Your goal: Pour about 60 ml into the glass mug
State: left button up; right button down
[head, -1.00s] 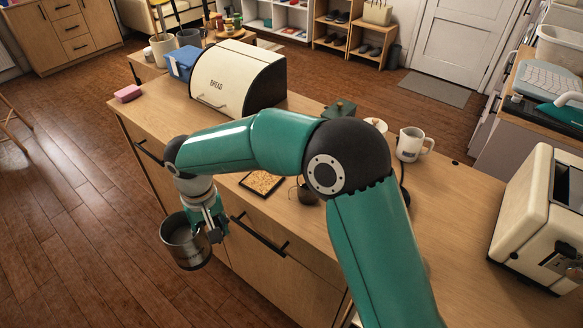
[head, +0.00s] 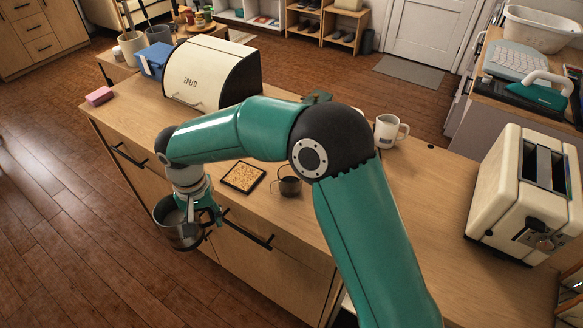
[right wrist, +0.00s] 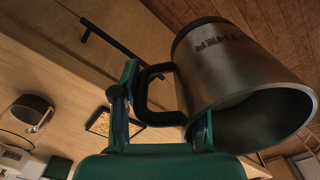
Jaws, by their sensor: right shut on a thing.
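My right gripper (head: 209,211) is shut on the handle of a metal pitcher (head: 174,236), beside the counter's front face and over the floor. Pale content shows inside the pitcher, which looks near upright. In the right wrist view the gripper (right wrist: 160,115) grips the black handle, and the steel pitcher (right wrist: 225,75) carries dark lettering. A small dark, see-through-looking mug (head: 289,186), seemingly the glass mug, stands on the counter right of the pitcher and apart from it. A similar round vessel (right wrist: 32,108) shows at the left of the wrist view. My left gripper is out of view.
A framed speckled tile or mat (head: 243,177) lies left of the small mug. A white mug (head: 388,132) stands behind it. A bread box (head: 195,82), pink sponge (head: 99,96) and toaster (head: 505,190) are on the counter. Drawer handles (head: 247,230) jut from the front.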

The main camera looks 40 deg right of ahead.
pick_arm(q)
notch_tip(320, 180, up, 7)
jog(key=p, duration=0.6)
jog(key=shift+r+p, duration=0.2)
jog(key=shift+p, duration=0.15)
pick_arm(e)
jog(key=d+r+m, duration=0.3)
jog(key=d+m, duration=0.5)
jog(key=m, duration=1)
jog(key=shift+s+d+r+m, duration=0.15)
jog(key=shift+r+m, duration=0.25)
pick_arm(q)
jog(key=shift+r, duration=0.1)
pick_arm(e)
jog(key=shift+s+d+r, duration=0.1)
jog(key=shift+r, duration=0.05)
